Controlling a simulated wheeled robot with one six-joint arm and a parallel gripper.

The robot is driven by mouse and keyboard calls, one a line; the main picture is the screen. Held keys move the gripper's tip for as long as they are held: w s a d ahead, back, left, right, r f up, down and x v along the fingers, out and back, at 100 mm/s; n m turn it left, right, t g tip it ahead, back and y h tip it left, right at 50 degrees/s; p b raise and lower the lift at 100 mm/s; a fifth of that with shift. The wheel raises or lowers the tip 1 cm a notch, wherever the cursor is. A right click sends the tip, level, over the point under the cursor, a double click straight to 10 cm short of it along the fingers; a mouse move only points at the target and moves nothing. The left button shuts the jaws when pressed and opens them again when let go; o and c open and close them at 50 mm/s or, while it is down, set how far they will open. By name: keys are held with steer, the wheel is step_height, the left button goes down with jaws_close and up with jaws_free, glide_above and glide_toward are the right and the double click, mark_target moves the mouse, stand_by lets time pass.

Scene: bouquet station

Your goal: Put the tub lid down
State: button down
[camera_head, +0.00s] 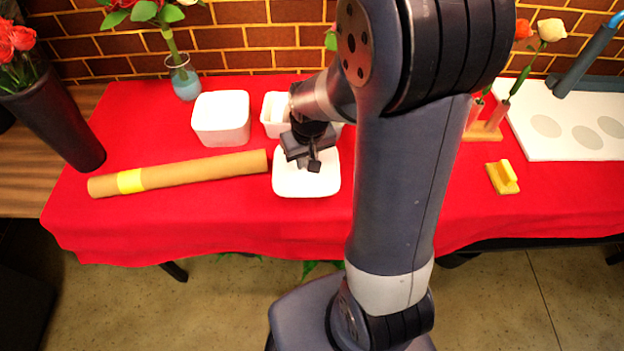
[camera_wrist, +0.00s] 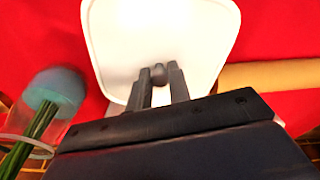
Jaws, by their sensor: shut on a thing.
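The tub lid (camera_head: 306,184) is a white rounded square, over the red cloth at the middle of the table. My gripper (camera_head: 314,164) points down at it and is shut on its small grey knob. In the wrist view, the knob sits between the fingertips (camera_wrist: 160,72) and the white lid (camera_wrist: 155,30) spreads out beyond them. I cannot tell whether the lid touches the cloth or hangs just above it. An open white tub (camera_head: 273,112) stands right behind, partly hidden by my arm. Another white tub (camera_head: 221,120) stands to its left.
A brown tube (camera_head: 210,168) with a yellow band lies left of the lid. A glass vase (camera_head: 185,80) stands at the back, a dark vase (camera_head: 62,120) at far left. A yellow block (camera_head: 502,178) and a white board (camera_head: 560,125) are right. Cloth before the lid is clear.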

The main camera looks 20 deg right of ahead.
mark_target(307, 174)
steer(key=shift+f, duration=3)
steer(key=shift+f+b, duration=0.1)
steer(key=shift+b, duration=0.2)
steer(key=shift+f, duration=0.2)
steer(key=c, duration=1.3)
jaws_free()
steer(key=shift+r, duration=0.15)
steer(key=shift+r, duration=0.45)
steer(key=r, duration=0.3)
steer(key=s+r+p, duration=0.1)
steer(key=r, duration=0.7)
steer(key=shift+s+r, duration=0.15)
steer(key=shift+s, duration=0.25)
